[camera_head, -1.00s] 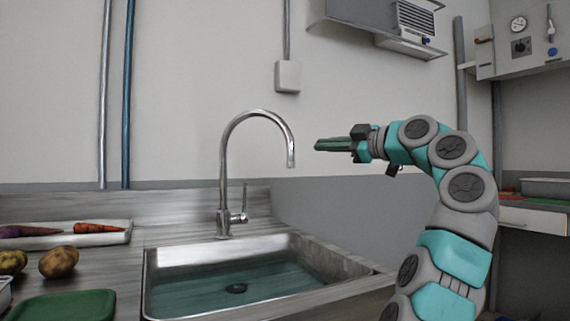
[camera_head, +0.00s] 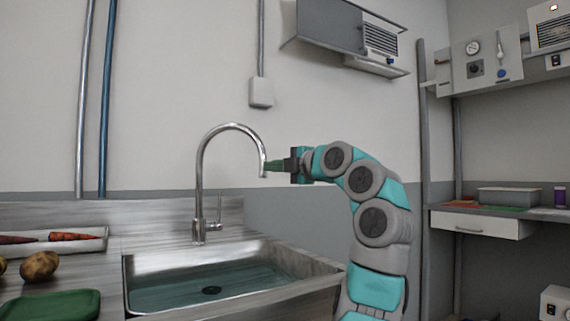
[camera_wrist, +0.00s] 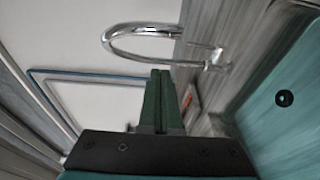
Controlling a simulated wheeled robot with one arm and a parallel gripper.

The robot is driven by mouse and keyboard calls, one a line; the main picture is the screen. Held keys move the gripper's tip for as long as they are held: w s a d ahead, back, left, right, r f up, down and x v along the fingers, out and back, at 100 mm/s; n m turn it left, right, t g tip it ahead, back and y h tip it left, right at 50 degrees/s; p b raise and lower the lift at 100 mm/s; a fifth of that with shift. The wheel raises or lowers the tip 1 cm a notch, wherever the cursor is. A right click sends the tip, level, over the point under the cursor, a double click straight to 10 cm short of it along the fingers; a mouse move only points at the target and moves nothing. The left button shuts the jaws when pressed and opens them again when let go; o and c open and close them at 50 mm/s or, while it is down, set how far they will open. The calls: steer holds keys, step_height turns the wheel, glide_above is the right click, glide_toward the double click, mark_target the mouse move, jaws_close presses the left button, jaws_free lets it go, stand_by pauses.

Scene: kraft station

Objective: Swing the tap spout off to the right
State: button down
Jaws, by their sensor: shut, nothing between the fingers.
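The chrome tap (camera_head: 199,185) stands upright at the back of the sink (camera_head: 135,285). Its arched spout (camera_head: 232,126) curves over to the right, with the outlet tip hanging over the basin. My gripper (camera_head: 268,166) is shut with nothing in it, its green fingers pointing left. In the head view the fingertips overlap or sit right beside the spout's outlet tip; I cannot tell whether they touch. In the wrist view the spout (camera_wrist: 140,30) arches across above the closed fingertips (camera_wrist: 160,74). A lever handle (camera_head: 219,208) is on the tap's right side.
A tray with carrots (camera_head: 72,237), potatoes (camera_head: 40,266) and a green board (camera_head: 50,306) lie on the counter at left. A grey wall unit (camera_head: 330,25) hangs above. A shelf with a drawer (camera_head: 485,227) is at right.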

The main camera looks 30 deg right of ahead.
steer(key=shift+w+d+p, duration=0.2)
steer(key=shift+w+d, duration=0.05)
steer(key=shift+w, duration=0.7)
steer(key=shift+w+d+p, duration=0.25)
steer(key=shift+w, duration=0.75)
steer(key=shift+w+d+p, duration=0.2)
steer(key=shift+w+d, duration=0.05)
steer(key=shift+w, duration=0.7)
steer(key=shift+w+d, duration=0.1)
steer(key=shift+w+d+p, duration=0.5)
steer(key=shift+d+p, duration=0.1)
steer(key=shift+p, duration=0.3)
